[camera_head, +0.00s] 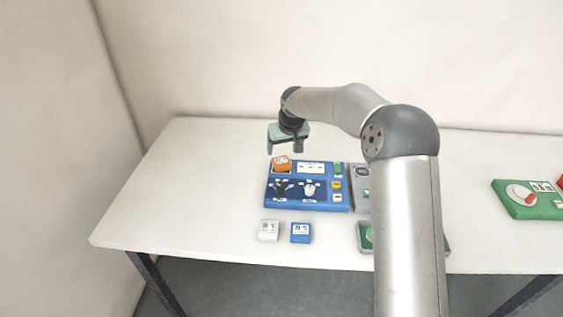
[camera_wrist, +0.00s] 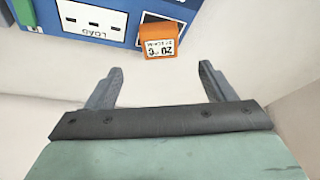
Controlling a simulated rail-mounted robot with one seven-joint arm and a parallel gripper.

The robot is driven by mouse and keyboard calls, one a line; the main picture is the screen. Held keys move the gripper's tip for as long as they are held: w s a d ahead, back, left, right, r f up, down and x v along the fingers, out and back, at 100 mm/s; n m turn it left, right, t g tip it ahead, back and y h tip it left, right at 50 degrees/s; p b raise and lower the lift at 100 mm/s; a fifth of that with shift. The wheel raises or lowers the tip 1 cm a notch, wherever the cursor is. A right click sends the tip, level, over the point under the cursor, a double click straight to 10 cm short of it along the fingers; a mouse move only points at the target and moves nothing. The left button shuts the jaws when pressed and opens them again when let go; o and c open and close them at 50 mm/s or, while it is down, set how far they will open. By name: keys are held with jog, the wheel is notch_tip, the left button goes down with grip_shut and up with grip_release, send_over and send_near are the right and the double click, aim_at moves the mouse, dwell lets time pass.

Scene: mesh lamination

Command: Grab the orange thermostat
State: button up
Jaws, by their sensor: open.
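The orange thermostat (camera_head: 281,164) sits at the top left corner of the blue panel (camera_head: 330,204), slightly tilted relative to it. In the wrist view the orange thermostat (camera_wrist: 161,41) shows its label with "20°C" at the edge of the panel (camera_wrist: 60,10). My gripper (camera_head: 285,150) is above the table, just beyond the panel's far edge and near the thermostat. In the wrist view my gripper (camera_wrist: 158,80) is open and empty, with its two fingers spread and the thermostat ahead of the gap between them.
A white thermostat (camera_head: 268,231) and a blue thermostat (camera_head: 301,233) lie in front of the panel. A grey panel (camera_head: 360,200) stands to its right, partly hidden by my arm. A green panel (camera_head: 528,200) is farther right. The table's left side (camera_head: 180,200) is clear.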

aim_at(281, 161)
jog(key=x, duration=0.3)
jog(key=shift+f, duration=0.15)
jog(key=shift+p+x, duration=1.25)
jog(key=shift+x, duration=1.5)
jog(key=shift+s+d, duration=0.1)
jog(key=c, duration=1.1)
jog(key=shift+c, duration=0.5)
